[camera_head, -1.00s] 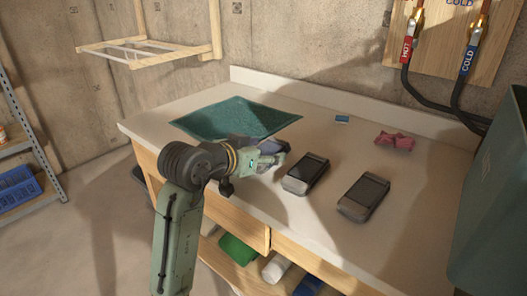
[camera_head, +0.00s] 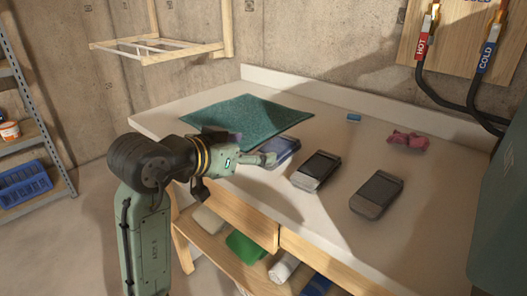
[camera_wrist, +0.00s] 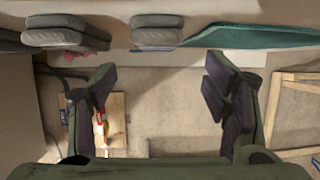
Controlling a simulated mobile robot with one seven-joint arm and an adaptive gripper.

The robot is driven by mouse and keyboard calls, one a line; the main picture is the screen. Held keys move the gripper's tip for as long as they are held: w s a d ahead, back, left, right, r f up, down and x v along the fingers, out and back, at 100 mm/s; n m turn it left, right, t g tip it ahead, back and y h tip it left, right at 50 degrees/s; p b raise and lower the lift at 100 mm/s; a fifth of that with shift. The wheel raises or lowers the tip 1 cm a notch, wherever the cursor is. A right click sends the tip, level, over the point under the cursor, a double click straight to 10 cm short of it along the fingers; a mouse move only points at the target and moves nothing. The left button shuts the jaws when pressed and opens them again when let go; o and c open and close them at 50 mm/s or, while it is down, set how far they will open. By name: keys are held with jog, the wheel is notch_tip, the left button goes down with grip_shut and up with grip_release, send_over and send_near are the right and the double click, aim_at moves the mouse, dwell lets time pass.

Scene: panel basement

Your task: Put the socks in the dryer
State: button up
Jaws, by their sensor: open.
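Three dark, grey-edged flat items lie in a row on the white counter (camera_head: 330,215): a bluish one (camera_head: 284,147), a middle one (camera_head: 318,171) and a right one (camera_head: 377,194). In the wrist view two of them, one at left (camera_wrist: 60,30) and one in the middle (camera_wrist: 155,32), look like thick folded cloth. They may be the socks. A small pink bundle (camera_head: 408,140) lies farther back. My gripper (camera_head: 268,160) is beside the bluish item; contact cannot be told. In the wrist view my gripper (camera_wrist: 158,75) is open and empty. I cannot identify a dryer.
A teal cloth (camera_head: 245,120) lies on the counter's left side, with a small blue block (camera_head: 354,118) toward the back. A large green box-like body (camera_head: 500,220) stands at right. A shelf below (camera_head: 225,255) holds rolled cloths. A wooden rack (camera_head: 160,50) hangs on the wall.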

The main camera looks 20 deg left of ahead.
jog(key=shift+v, duration=0.9)
